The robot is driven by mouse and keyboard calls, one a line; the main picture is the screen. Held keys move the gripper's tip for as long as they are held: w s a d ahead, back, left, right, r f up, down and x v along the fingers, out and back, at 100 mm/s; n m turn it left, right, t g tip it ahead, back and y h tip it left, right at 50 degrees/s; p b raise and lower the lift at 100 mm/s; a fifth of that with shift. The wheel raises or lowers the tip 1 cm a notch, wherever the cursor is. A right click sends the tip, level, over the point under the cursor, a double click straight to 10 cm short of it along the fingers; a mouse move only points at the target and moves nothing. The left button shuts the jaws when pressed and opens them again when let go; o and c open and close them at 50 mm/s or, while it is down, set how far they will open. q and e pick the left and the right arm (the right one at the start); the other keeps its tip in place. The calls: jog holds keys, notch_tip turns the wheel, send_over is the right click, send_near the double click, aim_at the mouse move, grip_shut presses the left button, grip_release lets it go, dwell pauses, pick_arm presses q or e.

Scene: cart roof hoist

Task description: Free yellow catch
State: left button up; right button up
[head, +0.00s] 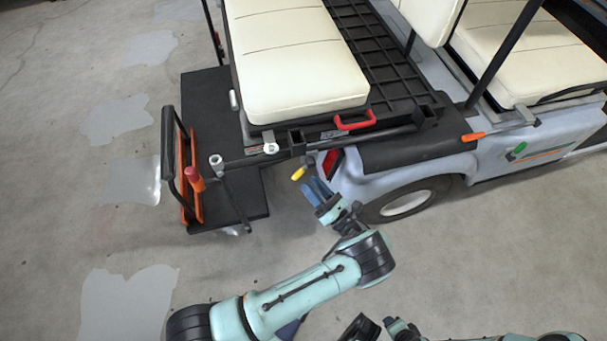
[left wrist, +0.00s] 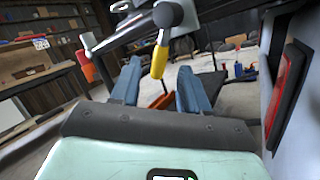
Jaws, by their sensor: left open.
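The yellow catch (head: 298,173) hangs under the rear rail of the cart, beside the red tail light. My left gripper (head: 315,186) is open, with its blue fingers pointing up at the catch from just below and to its right. In the left wrist view the yellow catch (left wrist: 159,62) hangs from a dark round pivot. It shows between the two blue fingers of the left gripper (left wrist: 158,80). I cannot tell whether either finger touches it. Parts of my right arm show at the bottom edge of the head view, but no right fingers can be made out.
A red handle (head: 355,121) and an orange-tipped lever (head: 473,136) sit along the cart's side. A cream seat (head: 290,60) lies above. A dark rear platform (head: 200,110) with an orange-and-black frame (head: 186,165) is at left. The wheel (head: 405,203) is close right of the gripper. Floor at left is open.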

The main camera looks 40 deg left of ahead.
pick_arm(q)
jog(key=v, duration=0.7)
jog(key=shift+d, duration=0.2)
pick_arm(e)
jog(key=shift+w+d+f, duration=0.2)
jog(key=shift+w, duration=0.15)
pick_arm(q)
jog(key=c, duration=0.5)
jog(key=shift+f+n+b, duration=0.2)
jog(key=shift+n+b, duration=0.1)
jog(key=shift+n, duration=0.1)
grip_shut()
jog(key=w+d+f+n+b, duration=0.3)
jog(key=n, duration=1.4)
jog(key=s+r+x, duration=0.1)
jog(key=s+x, duration=0.1)
jog(key=x, duration=1)
jog(key=shift+a+r, duration=0.25)
jog(key=shift+a, duration=0.05)
pick_arm(e)
jog(key=s+d+f+g, duration=0.1)
jog(key=s+f, duration=0.3)
jog(key=f, duration=0.1)
jog(key=shift+s+f+g, duration=0.15)
jog(key=shift+s+g, duration=0.2)
jog(key=shift+g, duration=0.05)
